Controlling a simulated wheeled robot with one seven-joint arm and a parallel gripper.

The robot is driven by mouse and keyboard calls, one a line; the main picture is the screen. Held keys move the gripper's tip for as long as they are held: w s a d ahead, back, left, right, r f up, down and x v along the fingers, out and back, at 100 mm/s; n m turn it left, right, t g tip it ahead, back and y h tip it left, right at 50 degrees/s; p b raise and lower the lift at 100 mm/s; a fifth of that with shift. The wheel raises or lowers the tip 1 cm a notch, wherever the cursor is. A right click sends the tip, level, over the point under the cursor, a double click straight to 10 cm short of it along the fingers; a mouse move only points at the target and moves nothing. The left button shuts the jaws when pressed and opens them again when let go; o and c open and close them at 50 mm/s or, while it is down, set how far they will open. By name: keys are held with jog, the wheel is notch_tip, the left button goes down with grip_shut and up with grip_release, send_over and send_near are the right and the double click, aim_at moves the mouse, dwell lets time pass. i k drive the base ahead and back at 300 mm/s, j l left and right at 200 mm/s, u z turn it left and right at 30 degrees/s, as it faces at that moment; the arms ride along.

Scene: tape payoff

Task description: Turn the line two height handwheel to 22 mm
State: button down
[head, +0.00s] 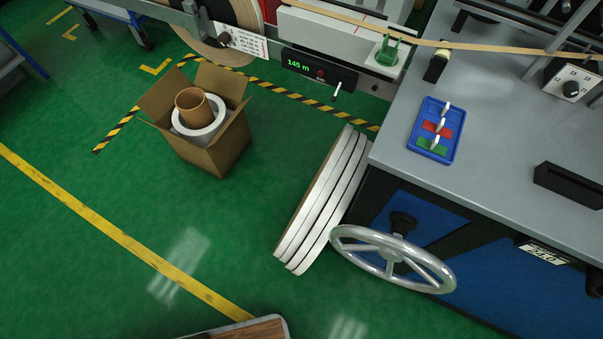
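A silver spoked handwheel (369,236) is mounted low on the front of the blue and grey machine (470,262), right of centre. Its dark hub and shaft (402,222) run back to the blue panel. A small plate with a light label or readout (543,252) sits on the machine front to the right of the wheel. Its characters are too small to read surely, so I cannot tell the height or which line it belongs to. My gripper is not in view, and nothing touches the wheel.
White-faced discs (322,200) lean against the machine just left of the wheel. An open cardboard box (212,150) holding rolls stands on the green floor. A display (318,70) reads 145 m. A wooden-topped surface (245,331) shows at the bottom. The floor between is clear.

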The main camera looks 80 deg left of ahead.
aim_at(393, 247)
jog(key=k+j+u, duration=0.45)
jog(key=u, duration=0.15)
jog(key=i+l+z, duration=0.1)
jog(key=z, duration=0.4)
jog(key=i+l+z, duration=0.2)
jog(key=z, duration=0.3)
jog(key=i+l+z, duration=0.1)
jog(key=i+z, duration=0.25)
jog(key=i, duration=0.45)
jog(key=i+l+u, duration=0.15)
jog(key=i+u, duration=0.15)
jog(key=i, duration=0.25)
jog(key=u, duration=0.4)
jog(key=i+l+u, duration=0.1)
jog(key=u, duration=0.3)
jog(key=l+u, duration=0.1)
jog(key=u, duration=0.3)
jog(key=i+l+u, duration=0.1)
jog(key=u, duration=0.35)
jog(key=l+u, duration=0.15)
jog(key=u, duration=0.25)
